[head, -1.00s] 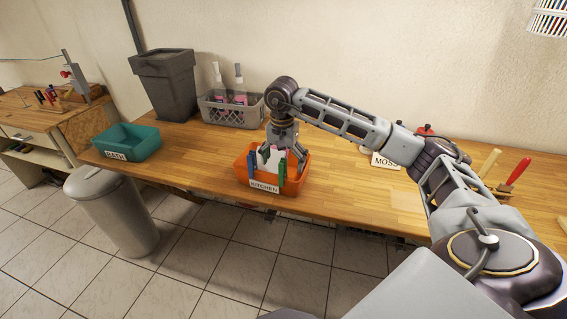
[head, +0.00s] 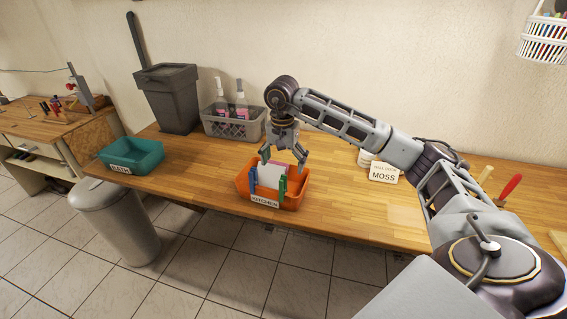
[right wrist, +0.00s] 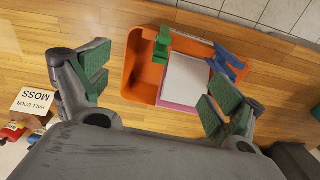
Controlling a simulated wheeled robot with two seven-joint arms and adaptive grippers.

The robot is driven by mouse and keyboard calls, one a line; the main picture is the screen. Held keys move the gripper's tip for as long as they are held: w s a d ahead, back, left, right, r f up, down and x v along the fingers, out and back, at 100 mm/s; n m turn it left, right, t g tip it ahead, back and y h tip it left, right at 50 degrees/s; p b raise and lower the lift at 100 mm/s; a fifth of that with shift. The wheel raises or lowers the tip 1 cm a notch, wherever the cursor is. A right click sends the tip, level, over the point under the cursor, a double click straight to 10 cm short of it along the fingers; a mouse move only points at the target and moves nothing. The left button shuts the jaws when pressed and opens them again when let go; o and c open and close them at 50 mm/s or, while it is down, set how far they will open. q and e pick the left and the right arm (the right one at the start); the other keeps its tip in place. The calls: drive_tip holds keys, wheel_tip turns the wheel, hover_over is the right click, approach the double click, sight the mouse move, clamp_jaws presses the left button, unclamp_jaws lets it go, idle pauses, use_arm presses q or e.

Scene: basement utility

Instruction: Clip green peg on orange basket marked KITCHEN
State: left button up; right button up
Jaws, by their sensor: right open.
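The orange basket (head: 301,196) marked KITCHEN stands on the wooden bench near its front edge. A green peg (head: 283,187) is on the basket's front rim, right of the label, and it also shows in the right wrist view (right wrist: 163,45). A blue peg (head: 252,178) is on the rim left of the label, and shows in the right wrist view (right wrist: 232,62). A white block or card stack (right wrist: 187,80) with pink beneath lies inside. My right gripper (head: 283,160) is open and empty above the basket, apart from the pegs. My left gripper is not in view.
A teal basket (head: 134,154) marked BATH stands at the bench's left end. A grey basket with bottles (head: 234,123) and a grey bin (head: 171,100) stand behind. Bench around the orange basket is clear.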

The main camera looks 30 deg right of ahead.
drive_tip(key=shift+f+m, duration=0.1)
drive_tip(key=shift+m, duration=0.5)
drive_tip(key=shift+w+a, duration=0.1)
idle(0.3)
